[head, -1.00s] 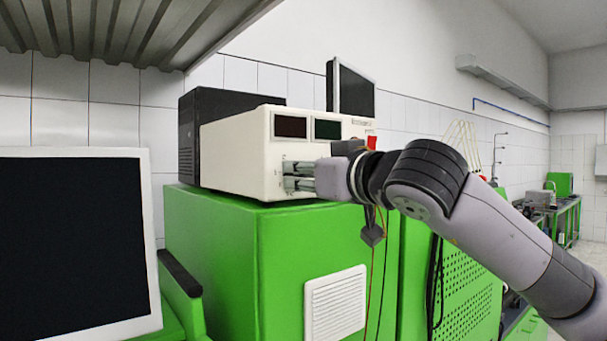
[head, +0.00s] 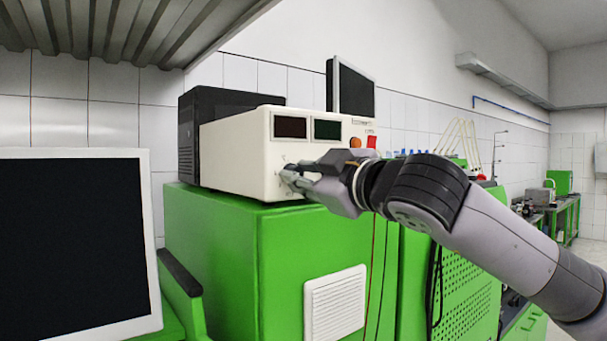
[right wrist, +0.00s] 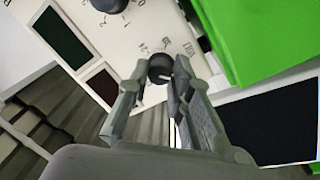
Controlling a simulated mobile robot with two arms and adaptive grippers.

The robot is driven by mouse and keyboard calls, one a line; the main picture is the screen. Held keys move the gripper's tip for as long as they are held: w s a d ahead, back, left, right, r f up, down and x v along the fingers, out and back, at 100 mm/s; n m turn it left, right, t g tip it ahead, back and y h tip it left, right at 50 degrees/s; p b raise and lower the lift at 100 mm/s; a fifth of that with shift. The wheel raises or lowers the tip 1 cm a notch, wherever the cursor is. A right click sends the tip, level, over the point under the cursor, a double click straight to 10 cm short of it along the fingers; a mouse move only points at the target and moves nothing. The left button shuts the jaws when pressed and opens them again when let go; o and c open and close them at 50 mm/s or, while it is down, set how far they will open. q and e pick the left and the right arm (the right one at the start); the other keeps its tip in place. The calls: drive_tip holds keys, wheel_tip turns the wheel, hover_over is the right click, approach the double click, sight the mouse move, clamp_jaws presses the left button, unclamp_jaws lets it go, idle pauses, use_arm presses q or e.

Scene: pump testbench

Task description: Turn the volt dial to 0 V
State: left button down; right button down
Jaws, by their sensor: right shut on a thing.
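The cream power supply (head: 235,155) stands on the green cabinet, with two dark displays on its front. My right gripper (head: 288,177) is at the lower left of that front and hides the dial there in the head view. In the right wrist view, the black volt dial (right wrist: 160,68) sits between the fingertips of my right gripper (right wrist: 160,70), which is shut on it. A light pointer mark shows on the dial, and printed scale figures surround it. Its name label is not readable. A second black dial (right wrist: 109,4) is apart from the fingers. My left gripper is not in view.
A red switch (head: 371,142) and an orange knob (head: 355,142) are at the right of the front. A black box (head: 188,140) stands behind the supply. A monitor (head: 75,240) is at the left. Cables hang before the green cabinet (head: 210,250).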

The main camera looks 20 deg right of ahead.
drive_tip(key=shift+w+a+f, duration=0.1)
drive_tip(key=shift+f, duration=0.25)
drive_tip(key=c, duration=1.8)
unclamp_jaws()
drive_tip(key=o, duration=0.4)
drive_tip(key=shift+r, duration=0.25)
drive_tip(key=v, duration=1.2)
